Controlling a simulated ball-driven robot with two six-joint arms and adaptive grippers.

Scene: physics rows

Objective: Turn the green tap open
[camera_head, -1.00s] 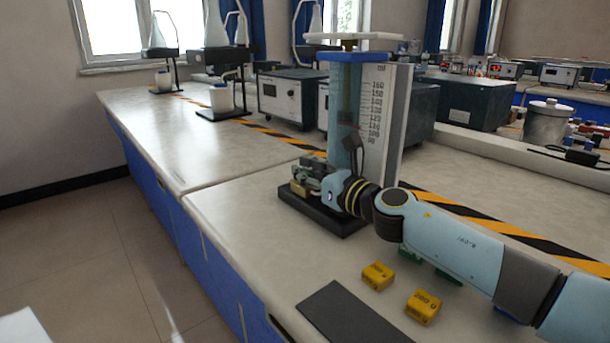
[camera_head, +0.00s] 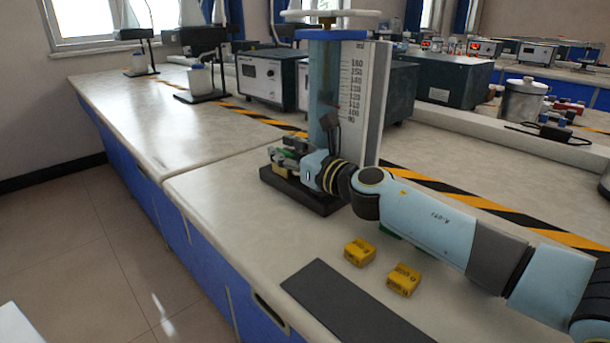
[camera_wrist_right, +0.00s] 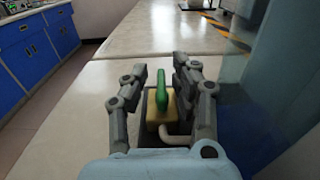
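The green tap handle (camera_wrist_right: 161,90) stands on a yellowish block (camera_wrist_right: 154,110) in the right wrist view. My right gripper (camera_wrist_right: 162,70) has its two fingers on either side of the handle, with a gap showing on both sides. In the head view my right gripper (camera_head: 291,152) is at the left side of the blue column apparatus (camera_head: 322,75), above its black base (camera_head: 300,195). There the tap is mostly hidden by the gripper. My left gripper is not in view.
Two yellow blocks (camera_head: 404,280) and a dark mat (camera_head: 350,308) lie on the bench near its front edge. A green piece is partly hidden under my right forearm. A scale board (camera_head: 357,100) stands beside the column. The bench left of the base is clear.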

